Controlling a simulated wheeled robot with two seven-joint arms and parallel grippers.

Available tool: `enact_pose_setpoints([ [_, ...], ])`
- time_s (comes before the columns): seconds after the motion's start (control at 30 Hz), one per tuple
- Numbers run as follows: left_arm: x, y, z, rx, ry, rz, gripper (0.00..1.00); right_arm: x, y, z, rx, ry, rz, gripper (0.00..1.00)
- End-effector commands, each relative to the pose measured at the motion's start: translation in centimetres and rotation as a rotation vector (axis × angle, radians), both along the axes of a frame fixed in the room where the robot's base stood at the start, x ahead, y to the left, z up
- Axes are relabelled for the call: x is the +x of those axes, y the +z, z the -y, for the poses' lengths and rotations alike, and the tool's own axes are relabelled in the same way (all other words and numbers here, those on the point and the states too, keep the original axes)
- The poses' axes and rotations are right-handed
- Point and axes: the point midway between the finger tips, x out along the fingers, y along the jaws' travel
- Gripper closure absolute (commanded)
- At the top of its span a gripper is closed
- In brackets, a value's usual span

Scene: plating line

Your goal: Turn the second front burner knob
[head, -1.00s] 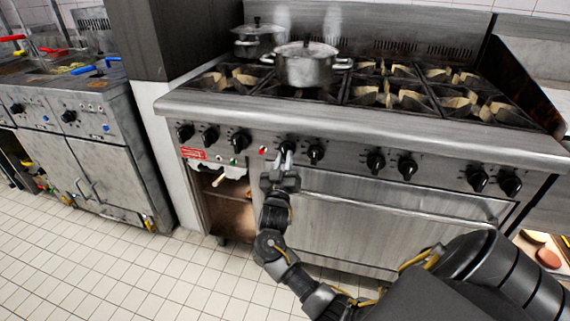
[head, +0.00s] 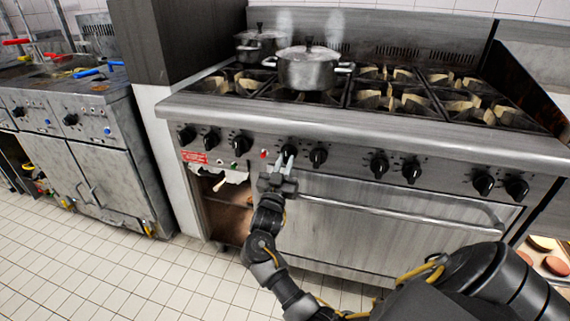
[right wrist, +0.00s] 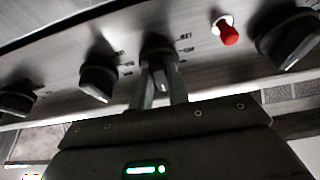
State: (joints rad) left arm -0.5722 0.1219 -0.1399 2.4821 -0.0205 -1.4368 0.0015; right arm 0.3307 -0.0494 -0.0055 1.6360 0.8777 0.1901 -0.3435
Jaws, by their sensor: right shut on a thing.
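A row of black burner knobs runs along the front panel of the steel stove (head: 365,123). My right gripper (head: 284,160) comes up from below and is shut on one black knob (head: 289,151), just right of a small red light. In the right wrist view, both fingers of the gripper (right wrist: 160,88) straddle the lower part of that knob (right wrist: 158,48). The fingers hide part of the knob, and I cannot read its dial setting. The neighbouring knob (head: 318,156) stands free to the right. My left gripper is not in view.
The oven door handle (head: 385,208) runs below the panel, right of my gripper. A lidded pot (head: 308,72) sits on a front burner and another pot (head: 257,46) behind it. An open compartment (head: 228,215) is at lower left. Tiled floor lies in front.

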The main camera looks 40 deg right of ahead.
Motion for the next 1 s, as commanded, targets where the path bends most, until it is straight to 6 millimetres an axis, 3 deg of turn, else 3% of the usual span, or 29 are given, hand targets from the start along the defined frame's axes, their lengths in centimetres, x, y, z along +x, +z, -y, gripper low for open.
enact_pose_setpoints([
  [0.07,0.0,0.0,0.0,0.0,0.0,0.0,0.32,0.0,0.0,0.0,0.001,0.001,0.002,1.0],
  [0.1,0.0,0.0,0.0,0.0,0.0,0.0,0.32,0.0,0.0,0.0,0.001,0.001,0.002,0.78],
  [0.23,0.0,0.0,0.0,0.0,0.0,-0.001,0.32,0.0,0.0,0.0,0.001,0.0,0.001,0.61],
  [0.57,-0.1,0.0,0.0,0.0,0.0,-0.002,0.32,-0.2,-0.1,-0.3,0.0,0.001,0.0,0.61],
  [1.0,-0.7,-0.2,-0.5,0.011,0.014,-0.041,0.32,-3.4,-2.6,-5.1,0.001,0.001,0.0,0.61],
])
